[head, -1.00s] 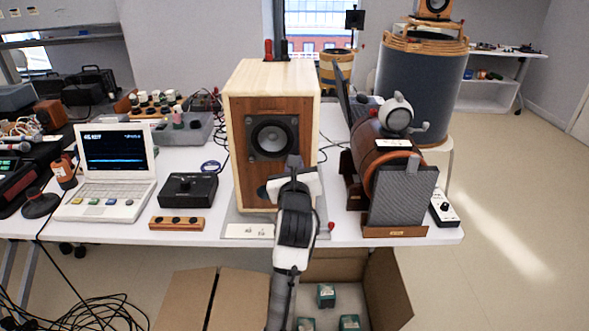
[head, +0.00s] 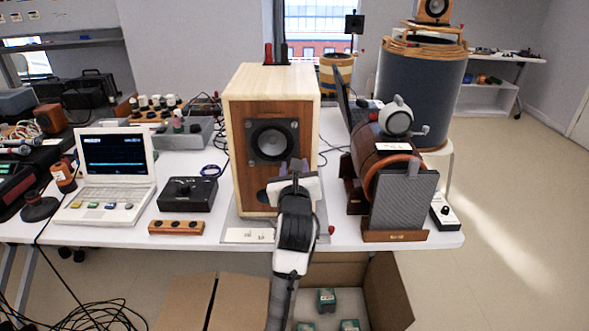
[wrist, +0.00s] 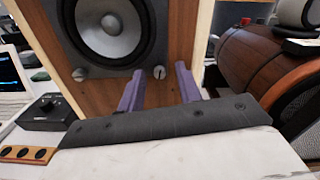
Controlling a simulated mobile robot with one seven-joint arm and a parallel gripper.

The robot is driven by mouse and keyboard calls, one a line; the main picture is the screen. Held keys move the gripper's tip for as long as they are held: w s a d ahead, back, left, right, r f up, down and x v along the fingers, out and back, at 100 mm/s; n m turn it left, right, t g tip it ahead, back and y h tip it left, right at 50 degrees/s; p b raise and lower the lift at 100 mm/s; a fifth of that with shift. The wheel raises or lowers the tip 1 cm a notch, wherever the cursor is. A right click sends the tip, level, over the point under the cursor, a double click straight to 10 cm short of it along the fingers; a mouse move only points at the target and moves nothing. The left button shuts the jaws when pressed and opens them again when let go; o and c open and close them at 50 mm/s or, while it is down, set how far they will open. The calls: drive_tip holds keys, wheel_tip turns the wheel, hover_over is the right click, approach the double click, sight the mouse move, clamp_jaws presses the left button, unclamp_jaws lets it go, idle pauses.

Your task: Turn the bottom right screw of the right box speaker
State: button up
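The box speaker (head: 240,130) stands on the table, with a pale wood cabinet, brown front panel and round grey driver (head: 272,139) on a square dark plate. In the wrist view the driver (wrist: 110,28) has a slotted silver screw (wrist: 159,73) at its plate's bottom right corner and another screw (wrist: 79,74) at bottom left. My gripper (wrist: 159,70) is open, its two purple fingers apart on either side of the bottom right screw as seen there. Contact cannot be told. In the head view my gripper (head: 293,164) is in front of the speaker's lower front.
A brown cylindrical device (head: 378,150) with a grey mesh panel (head: 402,200) stands close on the right. A black knob box (head: 188,193), a laptop-like instrument (head: 108,190) and a small wooden block (head: 176,227) are on the left. An open cardboard box (head: 390,295) lies below the table edge.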

drive_tip(key=shift+s, duration=0.1)
drive_tip(key=s+p, duration=0.7)
drive_tip(key=s, duration=0.6)
drive_tip(key=shift+s, duration=0.3)
